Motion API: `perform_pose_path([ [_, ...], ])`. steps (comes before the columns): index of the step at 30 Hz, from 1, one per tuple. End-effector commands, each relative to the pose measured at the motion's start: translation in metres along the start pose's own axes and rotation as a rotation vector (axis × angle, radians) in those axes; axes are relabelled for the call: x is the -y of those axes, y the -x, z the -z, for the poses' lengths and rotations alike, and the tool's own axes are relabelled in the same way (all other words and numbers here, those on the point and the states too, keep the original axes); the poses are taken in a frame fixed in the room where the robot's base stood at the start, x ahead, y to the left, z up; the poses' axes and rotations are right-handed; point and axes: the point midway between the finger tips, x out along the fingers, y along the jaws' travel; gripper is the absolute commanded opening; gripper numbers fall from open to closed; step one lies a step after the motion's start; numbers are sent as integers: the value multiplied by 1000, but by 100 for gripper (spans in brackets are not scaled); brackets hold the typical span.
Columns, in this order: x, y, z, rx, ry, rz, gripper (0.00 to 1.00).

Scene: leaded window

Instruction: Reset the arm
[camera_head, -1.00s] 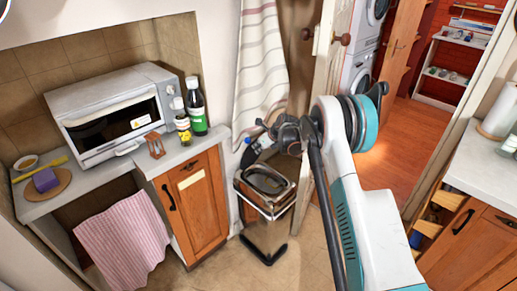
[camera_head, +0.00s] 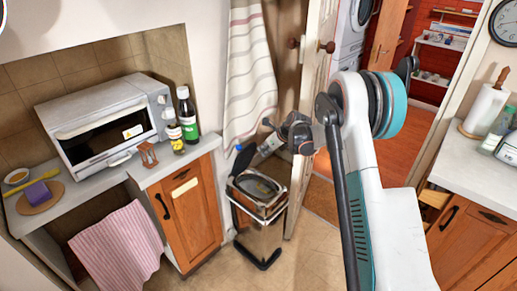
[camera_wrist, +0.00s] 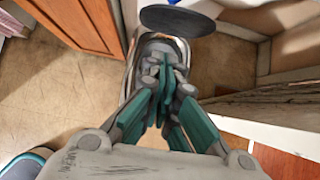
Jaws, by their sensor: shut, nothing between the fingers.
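My arm reaches from the lower right of the head view to the middle. My gripper (camera_head: 262,150) is at its far end, above and behind the metal trash bin (camera_head: 258,215), beside its raised dark lid (camera_head: 243,161). In the wrist view my gripper (camera_wrist: 166,68) has its teal and grey fingers together, with nothing seen between them. The bin (camera_wrist: 131,70) lies beyond the fingers there, partly hidden by them, with the dark oval lid (camera_wrist: 178,20) above. I cannot tell whether the fingers touch the bin.
A worktop on the left bears a toaster oven (camera_head: 105,120), bottles (camera_head: 187,115) and a purple sponge (camera_head: 38,193). A striped curtain (camera_head: 250,70) hangs behind the bin. An open door (camera_head: 311,70) stands close to my arm. A counter with a paper roll (camera_head: 486,108) is at right.

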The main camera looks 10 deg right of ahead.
Motion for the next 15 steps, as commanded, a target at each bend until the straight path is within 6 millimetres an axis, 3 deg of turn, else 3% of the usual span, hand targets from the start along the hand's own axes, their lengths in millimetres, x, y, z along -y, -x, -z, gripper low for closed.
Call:
perform_pose_path([
  [5,-7,24,-9,-7,76,9,0],
  [15,-52,134,-35,-64,528,53,0],
])
